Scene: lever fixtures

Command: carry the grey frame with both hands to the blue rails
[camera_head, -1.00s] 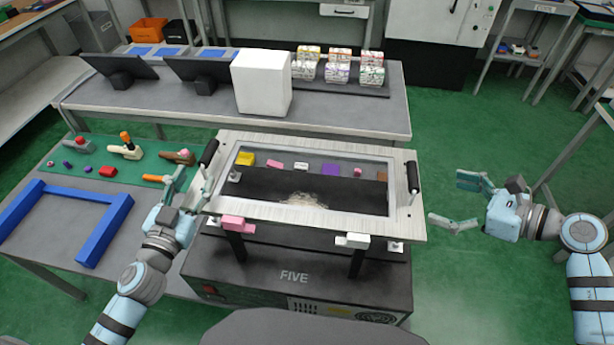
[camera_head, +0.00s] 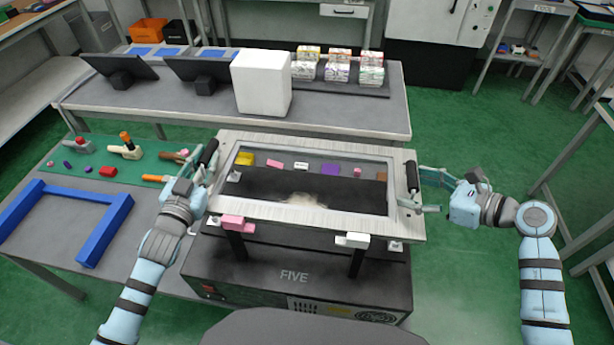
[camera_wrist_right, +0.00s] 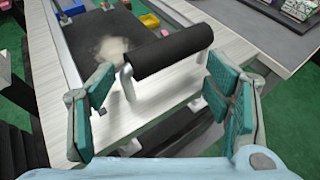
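The grey frame (camera_head: 310,218) lies flat on a black machine, with a black handle at each end. My left gripper (camera_head: 206,168) is at the left handle (camera_head: 209,151), its fingers apparently open on either side; contact there is hard to see. My right gripper (camera_head: 417,188) is open at the right handle (camera_head: 413,177). In the right wrist view the right handle (camera_wrist_right: 172,54) lies ahead between the spread fingers (camera_wrist_right: 160,100), with gaps on both sides. The blue rails (camera_head: 104,229) form a U shape on the side table at the left.
The black machine (camera_head: 290,277) is marked FIVE. Pink (camera_head: 238,223) and white (camera_head: 352,240) lever pieces sit at the frame's front edge. A green mat (camera_head: 95,160) with small parts lies behind the rails. A white box (camera_head: 262,83) stands on the rear table.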

